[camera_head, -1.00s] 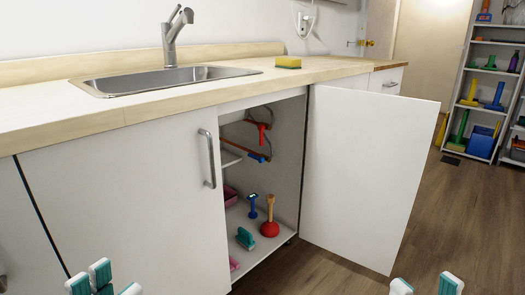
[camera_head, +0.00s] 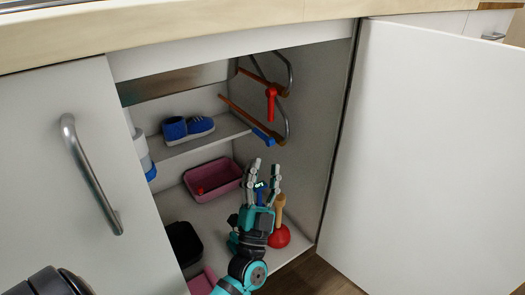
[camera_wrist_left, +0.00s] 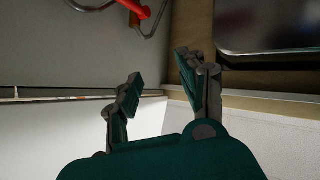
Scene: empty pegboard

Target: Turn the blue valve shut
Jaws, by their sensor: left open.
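The blue valve (camera_head: 268,138) is a blue lever on a copper pipe, high on the cabinet's right inner side in the head view. It lies along the pipe, tilted down to the right. The red valve (camera_head: 271,104) hangs straight down from the pipe above it; its red handle (camera_wrist_left: 136,9) also shows at the top of the left wrist view. My left gripper (camera_head: 264,173) is inside the cabinet, open and empty, fingers pointing up, just below the blue valve and apart from it. The left wrist view shows its spread fingers (camera_wrist_left: 158,72), without the blue valve. My right gripper is out of view.
The cabinet's right door (camera_head: 430,150) stands open. A red plunger (camera_head: 279,237) stands beside my left wrist. A pink bin (camera_head: 214,180) and a black bin (camera_head: 184,243) sit on the floor; blue shoes (camera_head: 188,129) are on the shelf. The countertop (camera_head: 200,22) overhangs.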

